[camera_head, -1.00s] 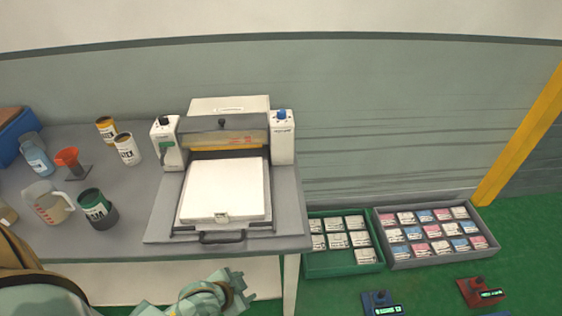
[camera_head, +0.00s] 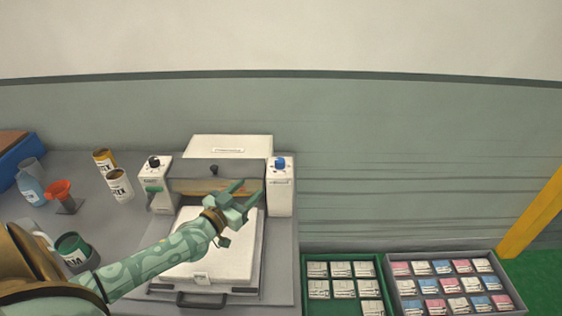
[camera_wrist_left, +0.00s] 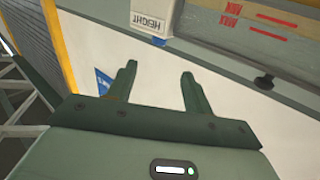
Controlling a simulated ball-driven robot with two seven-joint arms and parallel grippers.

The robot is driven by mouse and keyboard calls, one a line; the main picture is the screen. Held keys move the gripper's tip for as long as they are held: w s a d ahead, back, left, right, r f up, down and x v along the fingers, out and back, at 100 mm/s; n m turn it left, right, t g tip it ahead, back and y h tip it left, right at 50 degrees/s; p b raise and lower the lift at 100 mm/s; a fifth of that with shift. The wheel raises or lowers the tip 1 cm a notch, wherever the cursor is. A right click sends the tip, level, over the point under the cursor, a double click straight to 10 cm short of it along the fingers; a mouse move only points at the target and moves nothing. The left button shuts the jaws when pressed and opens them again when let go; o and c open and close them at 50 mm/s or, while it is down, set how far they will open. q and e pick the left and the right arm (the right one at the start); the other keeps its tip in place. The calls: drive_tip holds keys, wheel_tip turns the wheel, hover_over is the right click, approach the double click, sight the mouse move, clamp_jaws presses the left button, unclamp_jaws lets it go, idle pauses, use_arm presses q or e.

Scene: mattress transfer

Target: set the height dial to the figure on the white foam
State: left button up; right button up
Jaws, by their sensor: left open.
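A white press has a post on each side. The right post (camera_head: 281,196) carries a blue dial (camera_head: 280,163); the left post carries a black dial (camera_head: 153,162) and a green lever. My left gripper (camera_head: 243,191) is open and empty, in front of the dark panel, left of the right post. It shows in the left wrist view (camera_wrist_left: 158,78).
A green tray (camera_head: 382,285) and a grey tray (camera_head: 391,289) of labelled blocks lie at right. A yellow post (camera_head: 532,215) stands far right.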

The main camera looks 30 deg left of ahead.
use_arm(q)
drive_tip(key=b, duration=0.2)
approach(277, 164)
drive_tip(key=w, duration=0.2)
drive_tip(key=w+b, duration=0.1)
drive_tip(key=w, duration=0.5)
drive_tip(key=shift+w+d+f+b, duration=0.1)
drive_tip(key=shift+w+b, duration=0.25)
drive_tip(key=shift+b, duration=0.05)
drive_tip(key=shift+w, duration=0.7)
use_arm(e)
drive_tip(key=f, duration=0.2)
drive_tip(key=s+f, duration=0.1)
drive_tip(key=f, duration=0.1)
drive_tip(key=shift+s+a+f, duration=0.1)
drive_tip(key=shift+a+f, duration=0.05)
use_arm(q)
drive_tip(key=shift+s, duration=0.1)
